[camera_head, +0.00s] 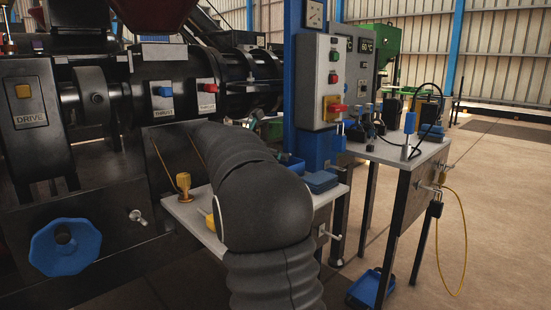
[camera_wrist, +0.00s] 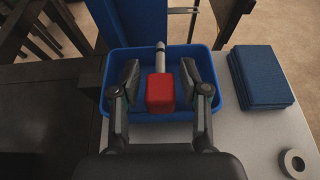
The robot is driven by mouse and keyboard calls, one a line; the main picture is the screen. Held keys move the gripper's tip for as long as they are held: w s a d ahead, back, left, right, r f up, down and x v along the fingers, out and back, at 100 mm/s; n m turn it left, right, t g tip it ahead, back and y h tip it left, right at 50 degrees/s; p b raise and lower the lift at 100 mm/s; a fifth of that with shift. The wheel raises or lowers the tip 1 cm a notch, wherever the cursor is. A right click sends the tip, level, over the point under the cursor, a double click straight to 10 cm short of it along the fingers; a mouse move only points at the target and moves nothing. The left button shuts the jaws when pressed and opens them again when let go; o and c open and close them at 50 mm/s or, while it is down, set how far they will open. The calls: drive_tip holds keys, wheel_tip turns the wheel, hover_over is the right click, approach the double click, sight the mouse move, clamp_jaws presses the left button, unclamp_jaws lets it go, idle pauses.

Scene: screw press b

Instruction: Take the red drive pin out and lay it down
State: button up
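The red drive pin, with a red block head (camera_wrist: 161,93) and a grey shaft, is in the wrist view, over the floor of a blue tray (camera_wrist: 110,65). It looks to be lying in the tray. My gripper (camera_wrist: 166,88) is open, one finger on each side of the red head, with a gap on both sides. In the head view my arm hides my gripper and the pin; part of the blue tray (camera_head: 292,165) shows behind it. The machine's drive housing (camera_head: 35,138) stands at the left.
The tray stands on a grey bench top (camera_wrist: 262,125). A dark blue folded stack (camera_wrist: 262,77) and a metal ring (camera_wrist: 295,163) lie to its right. A blue post (camera_wrist: 140,22) rises behind the tray. A brass-coloured pin (camera_head: 183,185) stands near the bench's left end.

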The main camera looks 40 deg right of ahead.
clamp_jaws()
drive_tip(key=shift+r, duration=0.15)
drive_tip(key=shift+r, duration=0.55)
wheel_tip(320, 180, up, 3)
drive_tip(key=shift+f+p, duration=0.1)
drive_tip(key=shift+p, duration=0.45)
drive_tip(key=s+d+r, duration=0.6)
drive_tip(key=s+r, duration=0.1)
drive_tip(key=s, duration=0.2)
drive_tip(key=shift+s+d, duration=0.2)
drive_tip(key=shift+s, duration=0.15)
